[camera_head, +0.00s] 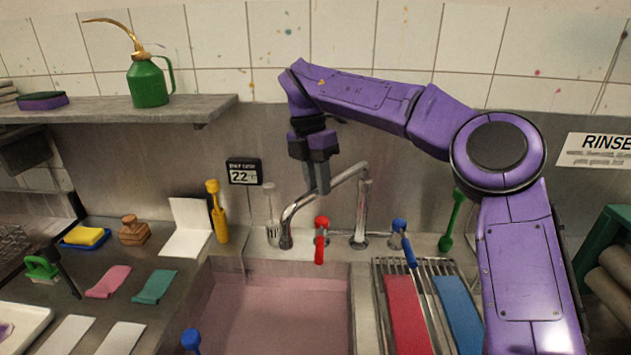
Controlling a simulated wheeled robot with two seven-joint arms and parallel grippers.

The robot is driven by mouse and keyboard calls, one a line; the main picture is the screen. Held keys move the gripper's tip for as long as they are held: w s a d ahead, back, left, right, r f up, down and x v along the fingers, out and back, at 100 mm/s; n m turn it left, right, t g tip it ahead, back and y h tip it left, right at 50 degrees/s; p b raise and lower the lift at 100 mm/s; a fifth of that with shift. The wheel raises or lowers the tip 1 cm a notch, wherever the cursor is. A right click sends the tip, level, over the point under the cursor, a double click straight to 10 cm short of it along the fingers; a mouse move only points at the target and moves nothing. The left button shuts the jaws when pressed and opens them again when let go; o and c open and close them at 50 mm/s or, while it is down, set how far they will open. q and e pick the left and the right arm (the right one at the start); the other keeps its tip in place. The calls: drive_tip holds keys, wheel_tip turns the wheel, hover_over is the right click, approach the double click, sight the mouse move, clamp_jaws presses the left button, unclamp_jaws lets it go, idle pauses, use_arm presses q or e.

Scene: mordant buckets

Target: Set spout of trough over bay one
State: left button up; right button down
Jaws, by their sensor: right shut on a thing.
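The chrome spout (300,200) rises from its post behind the sink and reaches left, its end turned down. The tip hangs near the back edge of the trough, a sink basin (280,310) with pinkish contents. My right gripper (319,186) comes down from above and is shut on the spout's sloping arm, between post and bend. A red-handled tap (321,240) and a blue-handled tap (403,240) flank the post. No bay number is readable, so I cannot tell which is bay one. My left gripper is not in view.
A rack (380,268) with red and blue pieces lies right of the basin. A yellow bottle-shaped tool (217,212), a white card (187,228) and cloths are on the left counter. A green oil can (148,82) stands on the shelf (120,108). My right arm spans the right side.

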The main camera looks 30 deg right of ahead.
drive_tip(key=c, duration=1)
unclamp_jaws()
drive_tip(key=shift+d, duration=0.1)
drive_tip(key=shift+o, duration=0.2)
drive_tip(key=shift+d, duration=0.1)
wheel_tip(320, 180, up, 10)
drive_tip(key=w+p, duration=0.2)
drive_tip(key=p, duration=0.2)
drive_tip(key=shift+a, duration=0.25)
drive_tip(key=shift+r, duration=0.1)
